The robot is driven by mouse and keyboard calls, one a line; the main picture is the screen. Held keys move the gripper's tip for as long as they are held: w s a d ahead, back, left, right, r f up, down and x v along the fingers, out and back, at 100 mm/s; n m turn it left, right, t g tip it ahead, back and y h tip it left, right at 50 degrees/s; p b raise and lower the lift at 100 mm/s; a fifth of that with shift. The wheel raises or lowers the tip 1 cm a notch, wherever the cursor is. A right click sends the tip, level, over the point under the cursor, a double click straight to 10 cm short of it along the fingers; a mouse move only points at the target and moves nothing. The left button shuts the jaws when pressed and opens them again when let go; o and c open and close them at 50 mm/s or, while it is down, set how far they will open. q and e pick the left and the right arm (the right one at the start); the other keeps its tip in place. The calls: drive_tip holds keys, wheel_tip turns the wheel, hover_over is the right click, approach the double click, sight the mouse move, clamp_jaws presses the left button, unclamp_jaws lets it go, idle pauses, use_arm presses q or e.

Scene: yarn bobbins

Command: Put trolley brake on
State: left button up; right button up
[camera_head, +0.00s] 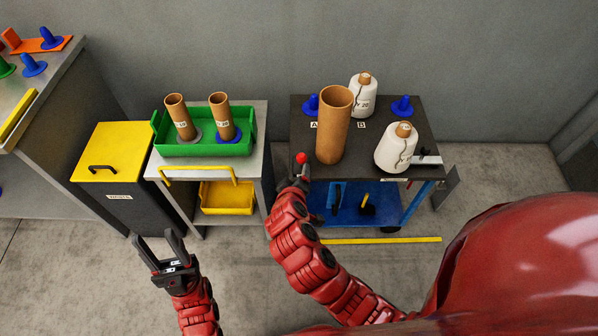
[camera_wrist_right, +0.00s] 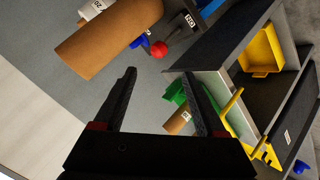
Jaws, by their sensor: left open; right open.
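The trolley (camera_head: 421,130) has a dark top and blue frame and stands against the back wall. A red ball knob (camera_head: 301,158) shows at its front left corner; I take it for the brake handle, and its setting cannot be told. My right gripper (camera_head: 296,178) is close to the knob, seen from behind and partly hidden by its own arm. In the right wrist view its fingers (camera_wrist_right: 159,73) are apart and empty, and the red knob (camera_wrist_right: 159,48) appears just beyond the fingertips, not between them. My left gripper (camera_head: 158,240) is open and empty above the floor at lower left.
A tall cardboard tube (camera_head: 333,127), white yarn bobbins (camera_head: 396,148) and blue pegs (camera_head: 402,105) stand on the trolley. Left of it is a table with a green tray (camera_head: 205,149), then a yellow-lidded bin (camera_head: 110,150). A yellow floor strip (camera_head: 385,240) lies in front.

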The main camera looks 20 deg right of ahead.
drive_tip(key=shift+b+v, duration=0.35)
drive_tip(key=shift+v, duration=1.8)
